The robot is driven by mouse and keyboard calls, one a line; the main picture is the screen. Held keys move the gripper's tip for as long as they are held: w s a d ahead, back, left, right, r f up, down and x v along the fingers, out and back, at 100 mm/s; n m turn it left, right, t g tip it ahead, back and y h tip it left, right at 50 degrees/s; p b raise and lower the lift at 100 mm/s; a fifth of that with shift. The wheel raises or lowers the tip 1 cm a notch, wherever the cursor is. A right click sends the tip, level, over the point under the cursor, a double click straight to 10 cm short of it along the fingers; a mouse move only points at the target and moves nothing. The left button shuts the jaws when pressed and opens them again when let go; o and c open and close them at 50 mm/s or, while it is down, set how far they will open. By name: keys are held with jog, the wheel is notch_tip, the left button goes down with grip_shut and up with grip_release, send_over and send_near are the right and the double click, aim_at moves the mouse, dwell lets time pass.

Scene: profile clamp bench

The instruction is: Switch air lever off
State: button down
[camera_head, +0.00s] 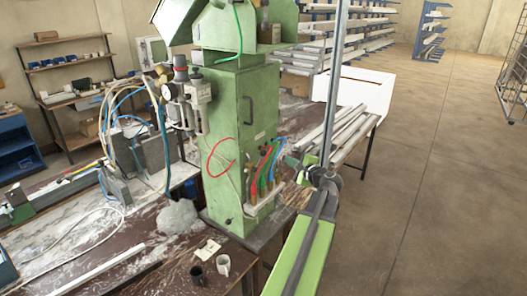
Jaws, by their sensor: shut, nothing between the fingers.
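The green machine cabinet (238,140) stands on the bench in the middle. An air unit with gauges and a filter (198,100) is fixed to its left side, with a red-topped part (180,68) above. A row of valve fittings (264,184) with red, green and blue hoses sits low on its right side. I cannot make out which small part is the air lever, or its position. My gripper (293,161) is small in view, shut and empty, just right of the hoses. Whether it touches anything is unclear.
White profiles (340,130) lie on the bench at the right, behind my arm. A grey heap (180,216), a black cup (197,273) and a white mug (223,264) are on the near bench. Hoses loop at the left. Open floor (440,180) lies to the right.

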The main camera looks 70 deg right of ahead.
aim_at(259, 161)
jog(key=b+x, duration=0.2)
jog(key=x, duration=0.9)
jog(key=a, duration=0.1)
jog(key=a+r+p, duration=0.1)
jog(key=w+a+r, duration=0.1)
jog(key=a, duration=0.1)
jog(key=shift+p, duration=0.35)
